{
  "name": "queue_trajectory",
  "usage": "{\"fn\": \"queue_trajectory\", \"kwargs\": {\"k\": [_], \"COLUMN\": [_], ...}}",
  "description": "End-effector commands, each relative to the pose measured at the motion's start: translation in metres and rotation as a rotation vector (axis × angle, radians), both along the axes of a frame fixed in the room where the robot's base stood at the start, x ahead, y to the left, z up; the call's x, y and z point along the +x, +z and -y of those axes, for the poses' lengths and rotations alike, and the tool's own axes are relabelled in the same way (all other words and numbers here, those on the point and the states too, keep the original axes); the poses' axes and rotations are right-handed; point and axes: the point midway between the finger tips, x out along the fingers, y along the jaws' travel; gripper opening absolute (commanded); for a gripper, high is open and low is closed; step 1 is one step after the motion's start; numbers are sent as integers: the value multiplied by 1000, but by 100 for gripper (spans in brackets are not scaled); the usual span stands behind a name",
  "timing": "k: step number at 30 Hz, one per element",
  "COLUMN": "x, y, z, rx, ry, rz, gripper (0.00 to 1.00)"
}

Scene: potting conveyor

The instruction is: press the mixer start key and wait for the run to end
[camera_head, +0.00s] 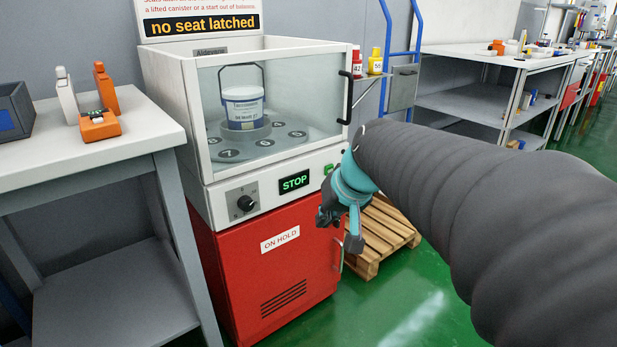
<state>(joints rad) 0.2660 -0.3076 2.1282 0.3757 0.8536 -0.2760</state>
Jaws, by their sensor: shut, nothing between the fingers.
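The mixer (178,118) is a white cabinet with a clear front window and a red lower door. Its control strip has a black knob (246,203), a dark display (294,182) reading "STOP" in green, and a small green key (328,170) at the right end, partly hidden beside my arm. My gripper (338,228) is shut and empty. In the picture it is just below and right of the green key; I cannot tell its distance from the panel. A white and blue canister (243,108) stands upright behind the window, on a turntable with numbered seats.
A sign (203,26) above the mixer reads "no seat latched". An "ON HOLD" label (280,240) is on the red door. A grey bench (150,122) with bottles and an orange device stands left. A wooden pallet (385,235) lies right of the mixer. Green floor is clear in front.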

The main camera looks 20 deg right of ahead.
Motion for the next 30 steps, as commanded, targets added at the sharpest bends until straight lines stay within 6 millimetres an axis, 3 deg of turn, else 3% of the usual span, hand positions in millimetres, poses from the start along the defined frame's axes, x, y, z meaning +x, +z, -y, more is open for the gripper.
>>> {"fn": "queue_trajectory", "kwargs": {"k": [1,6,12,18,30], "x": [22,88,138,156,158], "y": [-12,-28,-48,-55,-55], "z": [17,73,135,164,165], "rx": [24,99,153,172,174], "ry": [-25,-90,-154,-181,-183], "rz": [8,66,132,165,167], "gripper": [0,0,0,0,0]}}
